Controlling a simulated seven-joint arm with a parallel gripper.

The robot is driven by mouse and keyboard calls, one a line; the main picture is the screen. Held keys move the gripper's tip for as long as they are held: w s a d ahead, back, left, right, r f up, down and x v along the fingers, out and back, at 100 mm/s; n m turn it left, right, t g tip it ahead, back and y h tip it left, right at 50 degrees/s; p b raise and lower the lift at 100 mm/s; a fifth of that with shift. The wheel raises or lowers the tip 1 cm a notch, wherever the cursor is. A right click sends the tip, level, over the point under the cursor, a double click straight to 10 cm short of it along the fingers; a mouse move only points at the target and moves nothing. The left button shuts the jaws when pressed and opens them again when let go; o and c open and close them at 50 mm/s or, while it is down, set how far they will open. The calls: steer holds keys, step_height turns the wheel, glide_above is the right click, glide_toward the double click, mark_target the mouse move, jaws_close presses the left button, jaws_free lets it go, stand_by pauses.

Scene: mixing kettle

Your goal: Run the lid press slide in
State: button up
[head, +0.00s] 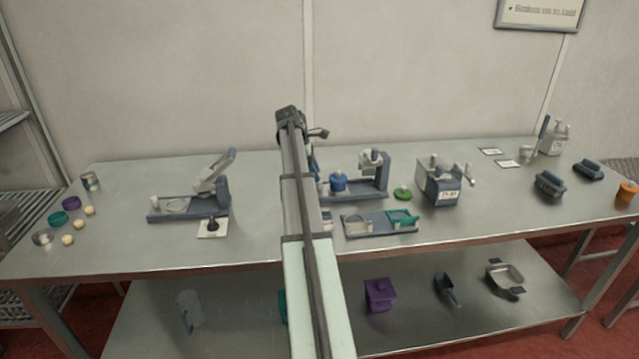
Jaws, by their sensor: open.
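The press at the left of the table looks like the lid press (212,190), though I cannot be sure. It has a dark base, a pale raised lever arm and a low slide with a round seat (174,205). A second press-like stand (374,172) with a blue round piece (338,181) stands right of my arm. In front of it is a low track with a green slide (402,217). My gripper (318,133) shows small and dark at the far end of my arm, above the back of the table. It is open and apart from these devices. My arm hides part of the middle.
A grey box machine (440,183) and a green round piece (403,193) stand right of centre. A card with a dark knob (212,225) lies before the left press. Small cups and pale balls (68,239) sit at far left. The lower shelf holds a purple box (379,294).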

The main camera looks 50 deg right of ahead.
steer(key=shift+x, duration=2.55)
steer(key=shift+c, duration=0.5)
jaws_close()
